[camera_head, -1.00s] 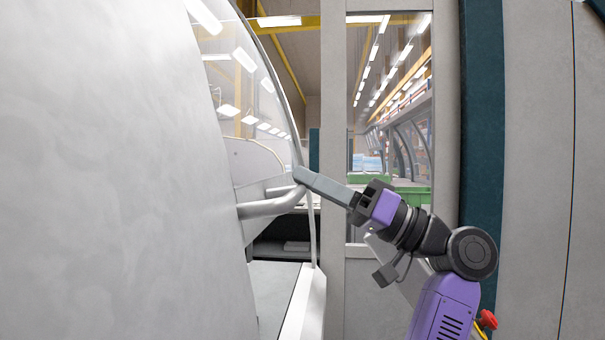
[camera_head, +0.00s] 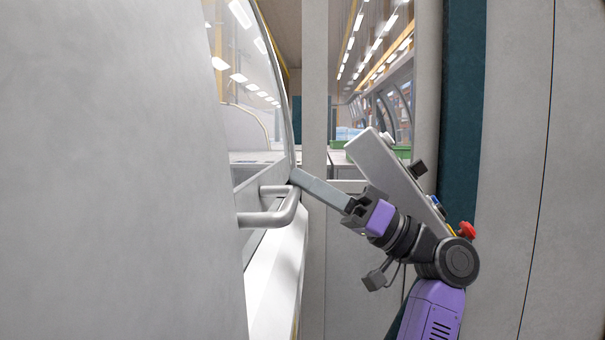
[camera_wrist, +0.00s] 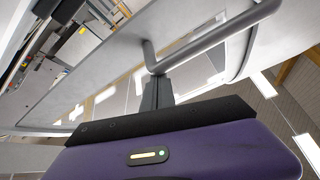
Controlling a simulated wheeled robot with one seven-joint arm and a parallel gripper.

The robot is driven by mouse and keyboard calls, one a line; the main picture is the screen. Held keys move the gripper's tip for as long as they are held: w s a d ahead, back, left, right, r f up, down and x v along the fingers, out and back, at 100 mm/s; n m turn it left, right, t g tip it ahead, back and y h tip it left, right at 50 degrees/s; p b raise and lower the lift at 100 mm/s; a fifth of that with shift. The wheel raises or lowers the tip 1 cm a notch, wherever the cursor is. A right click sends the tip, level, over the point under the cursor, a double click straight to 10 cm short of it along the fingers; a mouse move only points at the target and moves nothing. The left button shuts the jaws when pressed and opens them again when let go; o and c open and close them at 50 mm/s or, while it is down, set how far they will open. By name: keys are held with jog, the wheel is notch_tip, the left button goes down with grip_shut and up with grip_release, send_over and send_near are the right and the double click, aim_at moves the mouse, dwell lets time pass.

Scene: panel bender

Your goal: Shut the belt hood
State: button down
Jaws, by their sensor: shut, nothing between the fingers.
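The belt hood (camera_head: 120,170) is the large light-grey shell filling the left of the head view, with a curved clear window along its edge. Its grey bar handle (camera_head: 270,217) sticks out low on the right side. It also shows in the wrist view as a bent bar (camera_wrist: 215,40). My gripper (camera_head: 296,176) is shut and empty. Its long grey fingers point up and left, with the tips at the handle's outer corner. In the wrist view the fingertips (camera_wrist: 156,82) meet the handle's bend; whether they press on it is hard to tell.
A white ledge (camera_head: 277,275) runs below the handle. A slanted grey control panel (camera_head: 385,165) with a red button (camera_head: 467,230) stands right behind my arm. A grey post (camera_head: 314,120) and a dark teal column (camera_head: 461,120) rise behind.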

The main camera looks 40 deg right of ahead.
notch_tip(320, 180, down, 14)
jog(key=b, duration=0.8)
jog(key=shift+s+d+b, duration=0.3)
jog(key=shift+s+d, duration=0.05)
jog(key=shift+s, duration=0.05)
jog(key=shift+s, duration=0.1)
jog(key=p+v, duration=0.1)
jog(key=v, duration=0.6)
jog(key=shift+s+f, duration=0.2)
jog(key=shift+f, duration=0.05)
jog(key=shift+d+r, duration=0.1)
jog(key=shift+d, duration=0.1)
